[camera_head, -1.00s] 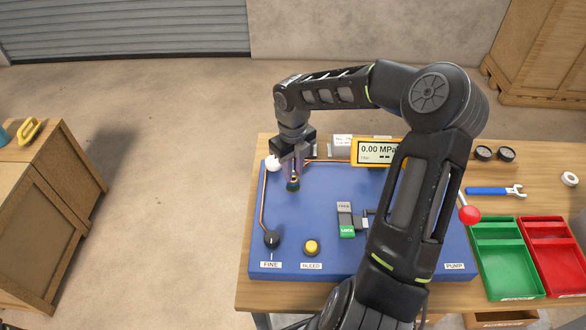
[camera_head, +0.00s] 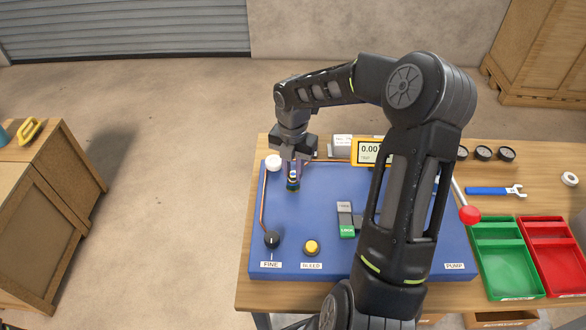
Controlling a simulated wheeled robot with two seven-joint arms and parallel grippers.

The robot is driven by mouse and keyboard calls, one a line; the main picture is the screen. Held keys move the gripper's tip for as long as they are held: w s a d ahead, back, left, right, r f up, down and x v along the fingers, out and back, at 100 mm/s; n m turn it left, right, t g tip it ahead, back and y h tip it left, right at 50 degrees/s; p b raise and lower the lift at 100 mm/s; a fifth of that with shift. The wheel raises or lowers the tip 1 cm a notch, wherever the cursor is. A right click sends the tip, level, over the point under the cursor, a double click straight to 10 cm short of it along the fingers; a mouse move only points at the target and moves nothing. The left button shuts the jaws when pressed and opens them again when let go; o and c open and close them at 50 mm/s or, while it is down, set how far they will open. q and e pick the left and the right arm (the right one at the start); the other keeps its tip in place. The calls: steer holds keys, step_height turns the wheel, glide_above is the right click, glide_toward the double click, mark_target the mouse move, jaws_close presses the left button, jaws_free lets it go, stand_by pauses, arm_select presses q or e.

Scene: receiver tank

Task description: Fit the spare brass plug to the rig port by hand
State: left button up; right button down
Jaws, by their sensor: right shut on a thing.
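My right gripper (camera_head: 293,172) is over the back left of the blue rig board (camera_head: 335,250), pointing down. My left gripper is not in view.
The board carries a white knob (camera_head: 273,162), a black FINE knob (camera_head: 272,238), a yellow BLEED button (camera_head: 311,247) and a green-grey LOCK slider (camera_head: 346,222). A red-knobbed lever (camera_head: 469,215), a wrench (camera_head: 494,191), a green tray (camera_head: 507,270) and a red tray (camera_head: 556,265) are at right.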

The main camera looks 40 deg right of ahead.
steer(key=m, duration=0.7)
steer(key=c, duration=1.6)
jaws_free()
steer(key=shift+m, duration=0.7)
steer(key=o, duration=0.4)
steer(key=shift+r, duration=0.2)
step_height(320, 180, up, 6)
steer(key=p, duration=0.2)
steer(key=shift+f+p, duration=0.2)
steer(key=shift+p, duration=0.15)
steer(key=shift+r, duration=0.45)
